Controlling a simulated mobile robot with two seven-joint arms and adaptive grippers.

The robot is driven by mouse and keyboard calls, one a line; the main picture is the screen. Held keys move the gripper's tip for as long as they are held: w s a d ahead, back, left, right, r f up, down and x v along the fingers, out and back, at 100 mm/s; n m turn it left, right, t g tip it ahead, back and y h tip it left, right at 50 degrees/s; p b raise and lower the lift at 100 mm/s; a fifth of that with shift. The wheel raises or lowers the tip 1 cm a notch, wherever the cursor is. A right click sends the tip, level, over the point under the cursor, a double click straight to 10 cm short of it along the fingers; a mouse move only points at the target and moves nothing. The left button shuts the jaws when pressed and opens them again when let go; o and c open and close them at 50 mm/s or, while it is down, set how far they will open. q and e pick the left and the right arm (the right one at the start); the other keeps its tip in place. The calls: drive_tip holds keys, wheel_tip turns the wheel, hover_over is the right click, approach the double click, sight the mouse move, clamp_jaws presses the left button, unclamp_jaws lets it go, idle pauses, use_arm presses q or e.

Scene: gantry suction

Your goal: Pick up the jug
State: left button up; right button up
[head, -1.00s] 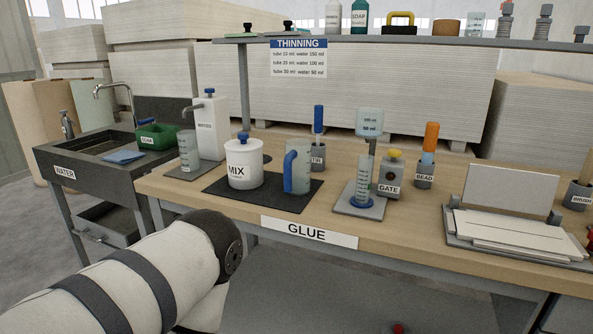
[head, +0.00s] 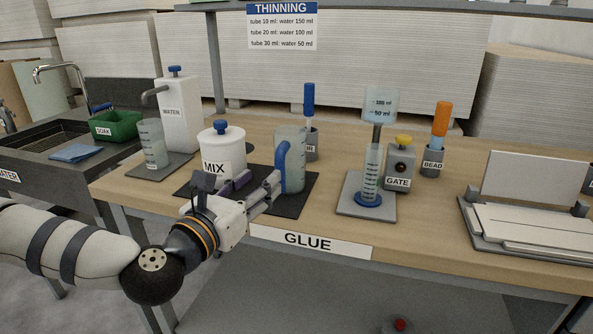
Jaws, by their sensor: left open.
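The jug (head: 293,163) is a clear, graduated vessel with a blue handle (head: 281,168) on its left side. It stands upright on a dark mat on the workbench, right of the white MIX pot (head: 222,152). My left gripper (head: 266,181) is open in front of the mat, its fingers reaching toward the handle from the lower left. The fingers overlap the lower handle area in the picture; I cannot tell whether they touch it. My right gripper is not in view.
A clear beaker (head: 152,144) stands by the WATER dispenser (head: 178,112) at left. A measuring tube (head: 371,176) on a grey plate, the GATE block (head: 400,163) and the BEAD holder (head: 432,160) stand to the right. The GLUE label (head: 308,241) marks the front edge.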

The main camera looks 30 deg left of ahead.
sight(281, 195)
use_arm(q)
drive_tip(key=w, duration=0.1)
drive_tip(key=w+f, duration=0.1)
drive_tip(key=w, duration=0.1)
drive_tip(key=shift+a, duration=0.1)
drive_tip(key=w, duration=0.5)
drive_tip(key=shift+w+a+f, duration=0.15)
drive_tip(key=shift+w+f, duration=0.1)
drive_tip(key=shift+w, duration=0.1)
clamp_jaws()
